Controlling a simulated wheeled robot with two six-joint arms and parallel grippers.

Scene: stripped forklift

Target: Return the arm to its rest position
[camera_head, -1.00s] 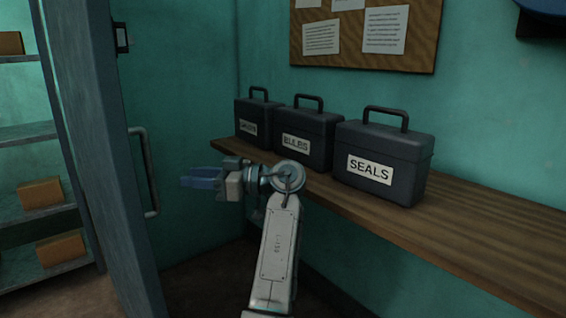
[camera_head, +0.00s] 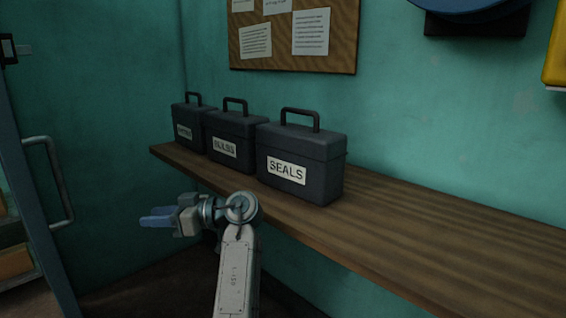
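My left gripper (camera_head: 158,217), with blue fingers, shows at the lower left of the head view and points left. Its grey arm comes up from the bottom edge. The gripper is in front of the wooden shelf's near edge, apart from the boxes. Nothing shows between its fingers, but their gap is not clear from this side. My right gripper is not in view.
A wooden shelf (camera_head: 430,240) runs along the green wall. It bears three dark boxes: SEALS (camera_head: 315,165), BULBS (camera_head: 240,130) and a third (camera_head: 188,115) with an unclear label. A door with a handle (camera_head: 62,185) stands at left. The shelf's right part is bare.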

